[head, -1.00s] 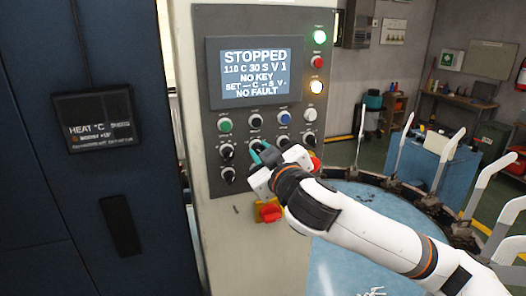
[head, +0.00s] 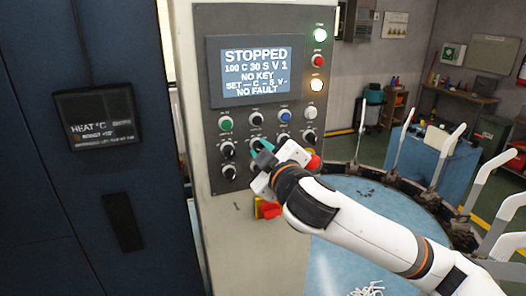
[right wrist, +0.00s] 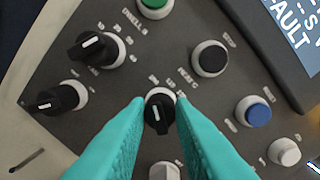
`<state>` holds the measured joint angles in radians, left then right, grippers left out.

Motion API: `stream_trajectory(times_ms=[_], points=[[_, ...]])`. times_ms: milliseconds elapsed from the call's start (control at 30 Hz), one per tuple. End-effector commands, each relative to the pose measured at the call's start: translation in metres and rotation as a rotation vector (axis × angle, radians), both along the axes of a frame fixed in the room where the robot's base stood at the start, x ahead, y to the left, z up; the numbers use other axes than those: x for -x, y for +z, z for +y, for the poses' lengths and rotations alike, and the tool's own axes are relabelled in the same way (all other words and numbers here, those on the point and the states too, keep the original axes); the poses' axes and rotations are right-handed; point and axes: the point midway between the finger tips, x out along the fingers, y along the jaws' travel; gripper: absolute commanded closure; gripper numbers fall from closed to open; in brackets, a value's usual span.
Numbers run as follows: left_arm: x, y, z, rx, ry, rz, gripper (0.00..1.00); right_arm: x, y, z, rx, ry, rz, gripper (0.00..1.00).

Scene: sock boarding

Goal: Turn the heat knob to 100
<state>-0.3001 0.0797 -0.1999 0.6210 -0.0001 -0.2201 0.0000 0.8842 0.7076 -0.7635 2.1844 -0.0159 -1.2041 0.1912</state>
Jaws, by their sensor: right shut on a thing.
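The heat knob (right wrist: 158,112) is a black knob with a white pointer line. In the right wrist view it sits between the two teal fingertips of my right gripper (right wrist: 160,104), which is shut on it. In the head view my right gripper (head: 262,152) is at the lower middle of the control panel (head: 217,187) and hides most of the knob. The panel's display (head: 257,77) reads STOPPED, 100 C 30 S V 1, NO KEY, NO FAULT. My left gripper is not in view.
Other black knobs (right wrist: 96,46) and a blue button (right wrist: 253,111) surround the held knob. A red switch on a yellow plate (head: 269,209) sits just below my gripper. A dark blue cabinet (head: 40,215) stands left; a ring of white sock boards (head: 449,143) stands right.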

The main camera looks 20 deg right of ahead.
Motion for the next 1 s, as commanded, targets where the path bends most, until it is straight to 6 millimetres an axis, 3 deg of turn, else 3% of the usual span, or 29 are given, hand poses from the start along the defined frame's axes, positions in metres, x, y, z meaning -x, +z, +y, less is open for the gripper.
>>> stream_trajectory(times_ms=[67, 100, 233, 633, 767, 1000], points=[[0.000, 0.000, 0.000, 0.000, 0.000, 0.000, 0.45, 0.000, 0.000, 0.000, 0.001, 0.001, -0.001, 1.00], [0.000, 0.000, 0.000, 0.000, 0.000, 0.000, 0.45, 0.000, 0.000, 0.000, 0.001, 0.001, -0.001, 0.75], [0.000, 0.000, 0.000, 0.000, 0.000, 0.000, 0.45, 0.000, 0.000, 0.000, 0.001, 0.001, -0.001, 0.57], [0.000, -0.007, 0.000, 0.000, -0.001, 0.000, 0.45, 0.009, -0.002, 0.000, 0.000, 0.001, -0.002, 0.57], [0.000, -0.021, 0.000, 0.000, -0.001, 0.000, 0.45, 0.032, -0.004, -0.001, -0.001, 0.004, -0.003, 0.57], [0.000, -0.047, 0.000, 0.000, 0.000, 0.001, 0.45, 0.092, -0.002, -0.005, -0.001, 0.004, -0.007, 0.57]])
